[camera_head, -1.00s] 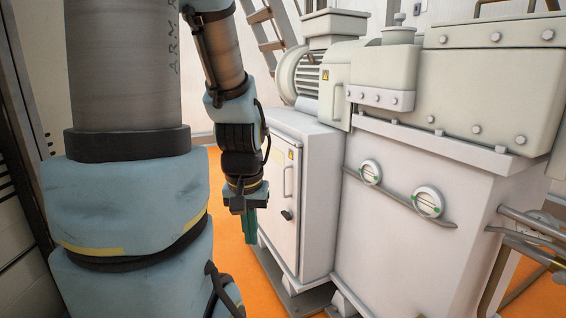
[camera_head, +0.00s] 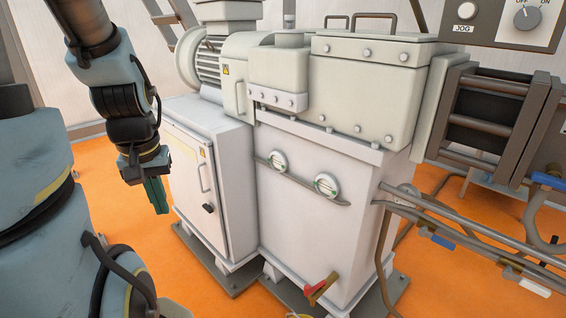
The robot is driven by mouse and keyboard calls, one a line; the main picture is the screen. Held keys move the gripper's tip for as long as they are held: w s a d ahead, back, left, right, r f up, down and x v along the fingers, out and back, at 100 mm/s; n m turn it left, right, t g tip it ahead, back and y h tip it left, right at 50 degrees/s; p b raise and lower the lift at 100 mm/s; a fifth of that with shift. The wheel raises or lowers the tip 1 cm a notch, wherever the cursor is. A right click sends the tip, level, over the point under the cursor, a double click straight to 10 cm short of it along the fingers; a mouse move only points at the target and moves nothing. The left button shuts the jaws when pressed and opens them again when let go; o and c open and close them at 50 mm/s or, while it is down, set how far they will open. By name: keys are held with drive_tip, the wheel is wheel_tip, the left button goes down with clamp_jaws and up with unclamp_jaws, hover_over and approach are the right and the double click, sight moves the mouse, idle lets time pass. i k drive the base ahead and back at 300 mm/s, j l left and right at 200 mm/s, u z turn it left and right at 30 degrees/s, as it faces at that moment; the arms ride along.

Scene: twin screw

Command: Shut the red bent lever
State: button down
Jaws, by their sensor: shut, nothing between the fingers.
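The red bent lever (camera_head: 321,287) sits low on the front of the large pale machine housing, near its bottom edge. It is on a small brass-coloured valve and slants up to the right. My gripper (camera_head: 157,196) points down at the left, in front of the pale cabinet, well apart from the lever and higher in the picture. Its green fingers are together with nothing between them. The lower part of the valve is hard to make out.
The pale cabinet (camera_head: 205,180) with a door handle and black knob stands beside the machine housing (camera_head: 315,225). Pipes with blue handles (camera_head: 443,242) run at the right. A control box (camera_head: 500,22) hangs top right. Orange floor (camera_head: 110,190) is open at left.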

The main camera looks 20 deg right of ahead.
sight(308, 291)
drive_tip(key=z, duration=1.05)
drive_tip(key=k+j, duration=0.15)
drive_tip(key=k, duration=0.2)
